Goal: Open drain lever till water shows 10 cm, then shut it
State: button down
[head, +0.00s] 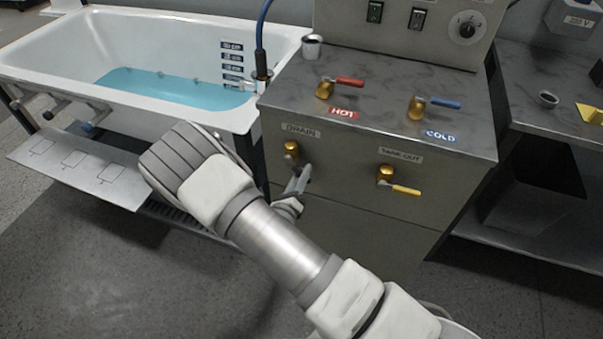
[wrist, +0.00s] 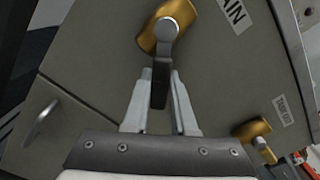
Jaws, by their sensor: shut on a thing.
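The drain valve (head: 291,148), a brass body under the DRAIN label, sits on the cabinet's front. My gripper (head: 301,178) is at it, its fingers reaching in from below. In the wrist view, the drain lever (wrist: 159,92), a dark handle on a silver pivot, hangs from the brass valve body (wrist: 167,24). My gripper (wrist: 161,84) is shut on this lever, one pale finger on each side. The bathtub (head: 200,35) holds shallow blue water (head: 165,86). A column of dark depth marks (head: 232,64) is on its inner wall; the numbers are too small to read surely.
The tank-out valve (head: 386,174) with its yellow lever is right of the drain valve. Hot (head: 325,89) and cold (head: 418,107) taps and a small cup (head: 312,46) stand on the countertop. A grey panel (head: 75,165) juts out before the tub.

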jog(key=n+p, duration=0.1)
jog(key=d+r+n+p, duration=0.1)
jog(key=n+p, duration=0.1)
jog(key=r+n+p, duration=0.1)
jog(key=n+p, duration=0.1)
jog(key=shift+s+d+r, duration=0.2)
jog(key=shift+s, duration=0.1)
jog(key=n+p, duration=0.1)
jog(key=r+n+p, duration=0.1)
jog(key=n, duration=0.1)
jog(key=n+p, duration=0.1)
jog(key=shift+s+d+r+n+p, duration=0.1)
jog(key=shift+d+r+n+p, duration=0.2)
jog(key=shift+r+p, duration=0.1)
jog(key=c, duration=0.7)
grip_release()
jog(key=shift+r, duration=0.1)
jog(key=shift+a, duration=0.1)
jog(key=v, duration=1.7)
jog(key=shift+s, duration=0.15)
